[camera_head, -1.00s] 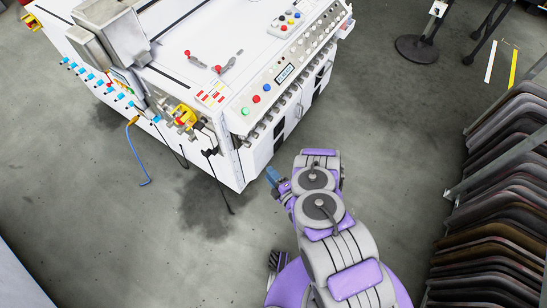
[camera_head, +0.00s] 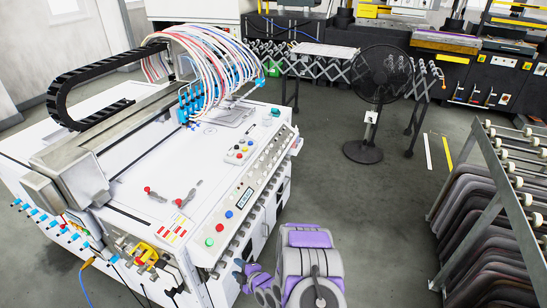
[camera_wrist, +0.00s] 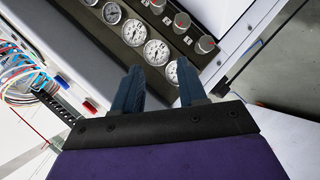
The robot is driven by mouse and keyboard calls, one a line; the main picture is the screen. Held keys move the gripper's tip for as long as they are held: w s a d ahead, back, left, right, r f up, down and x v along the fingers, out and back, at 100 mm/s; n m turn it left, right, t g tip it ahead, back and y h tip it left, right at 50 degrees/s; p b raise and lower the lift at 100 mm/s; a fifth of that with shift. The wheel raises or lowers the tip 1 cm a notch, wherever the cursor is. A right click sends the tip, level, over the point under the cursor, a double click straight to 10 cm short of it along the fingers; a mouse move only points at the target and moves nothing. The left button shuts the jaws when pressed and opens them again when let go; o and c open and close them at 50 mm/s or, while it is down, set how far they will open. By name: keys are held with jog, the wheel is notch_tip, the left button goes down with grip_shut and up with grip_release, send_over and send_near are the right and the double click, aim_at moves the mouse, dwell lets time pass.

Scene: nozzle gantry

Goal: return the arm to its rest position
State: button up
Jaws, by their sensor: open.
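My arm (camera_head: 305,262), purple and grey, is folded close to my body at the bottom middle of the head view. My gripper (camera_wrist: 157,66) shows two dark blue fingers in the wrist view, spread apart with nothing held between them. In the head view only a small blue and purple part of the gripper end shows, left of the arm and beside the machine's front right side. I cannot tell the exact gap to the machine.
The white nozzle machine (camera_head: 130,190) fills the left. Round gauges (camera_wrist: 157,52) on its panel lie beyond my fingers. A black fan (camera_head: 383,75) stands ahead, and a rack of dark panels (camera_head: 480,200) is on the right. The grey floor between is clear.

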jog(key=s+d+r+m+g+h, duration=0.1)
jog(key=d+r+m+h, duration=0.1)
jog(key=d+r, duration=0.35)
jog(key=d+r+m+g+h, duration=0.1)
jog(key=d+r+m, duration=0.15)
jog(key=r, duration=0.55)
jog(key=s+d+r+m+g+h, duration=0.1)
jog(key=d+r+m+g+h, duration=0.15)
jog(key=r, duration=0.45)
jog(key=s+d+r+m+g+h, duration=0.25)
jog(key=s+d+r+m, duration=0.25)
jog(key=s+d+r, duration=0.65)
jog(key=s+d+r+m+g, duration=0.1)
jog(key=s+r+m, duration=0.1)
jog(key=s, duration=0.7)
jog(key=s+d+r+m+g, duration=0.1)
jog(key=s+d+r+m, duration=0.1)
jog(key=s, duration=0.7)
jog(key=s+d+r+m+g, duration=0.2)
jog(key=s+r+m, duration=0.2)
jog(key=s, duration=0.5)
jog(key=shift+r+h, duration=0.3)
jog(key=shift+h, duration=0.1)
